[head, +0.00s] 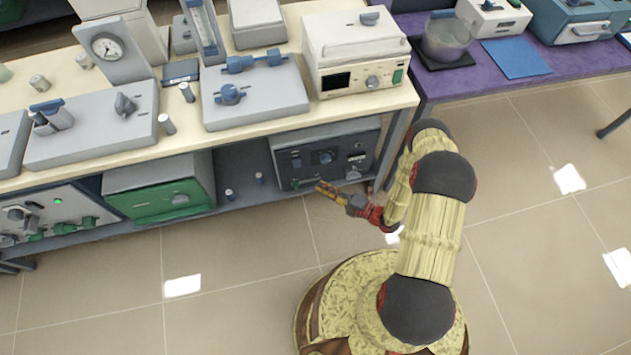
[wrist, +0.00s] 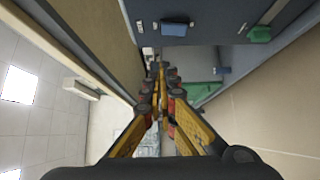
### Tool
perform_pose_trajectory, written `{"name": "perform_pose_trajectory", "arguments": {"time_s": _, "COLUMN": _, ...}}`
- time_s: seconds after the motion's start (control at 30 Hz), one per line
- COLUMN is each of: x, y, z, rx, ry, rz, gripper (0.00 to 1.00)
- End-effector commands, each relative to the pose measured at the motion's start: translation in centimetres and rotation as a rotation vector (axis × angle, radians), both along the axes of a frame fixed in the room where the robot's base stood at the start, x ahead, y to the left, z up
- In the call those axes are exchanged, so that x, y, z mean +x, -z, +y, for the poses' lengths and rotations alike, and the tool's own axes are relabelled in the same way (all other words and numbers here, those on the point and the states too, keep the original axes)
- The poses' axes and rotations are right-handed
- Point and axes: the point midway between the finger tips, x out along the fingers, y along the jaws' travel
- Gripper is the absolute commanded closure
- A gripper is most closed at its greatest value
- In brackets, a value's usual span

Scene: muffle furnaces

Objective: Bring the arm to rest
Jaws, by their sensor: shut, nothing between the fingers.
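My gripper (head: 325,189) shows in the head view at the end of my bent arm, in front of the lower shelf of the left bench. It points left, close to the front of a dark grey furnace box (head: 325,158) on that shelf. In the wrist view my gripper (wrist: 162,72) has its yellow fingers drawn together with nothing between them. In the head view I cannot tell whether the fingertips touch the box.
The cream bench top (head: 270,127) above carries several instruments, including a white furnace (head: 340,50). A green-fronted box (head: 165,195) stands farther left on the shelf. A purple table (head: 480,85) stands at the right. The tiled floor (head: 235,260) is clear left and right of my base.

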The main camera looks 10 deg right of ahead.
Motion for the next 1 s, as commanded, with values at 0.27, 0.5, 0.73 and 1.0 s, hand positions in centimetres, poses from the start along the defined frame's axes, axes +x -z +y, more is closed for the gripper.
{"name": "perform_pose_trajectory", "arguments": {"time_s": 0.27, "x": -0.5, "y": 0.0, "z": -0.4, "rx": 0.000, "ry": 0.000, "rz": 0.000, "gripper": 1.00}}
{"name": "perform_pose_trajectory", "arguments": {"time_s": 0.5, "x": -0.5, "y": 0.0, "z": -0.4, "rx": 0.000, "ry": -0.001, "rz": 0.000, "gripper": 1.00}}
{"name": "perform_pose_trajectory", "arguments": {"time_s": 0.73, "x": -0.4, "y": -0.1, "z": -0.4, "rx": -0.002, "ry": -0.001, "rz": -0.002, "gripper": 1.00}}
{"name": "perform_pose_trajectory", "arguments": {"time_s": 1.0, "x": -2.7, "y": 1.2, "z": 1.5, "rx": -0.168, "ry": -0.098, "rz": -0.114, "gripper": 1.00}}
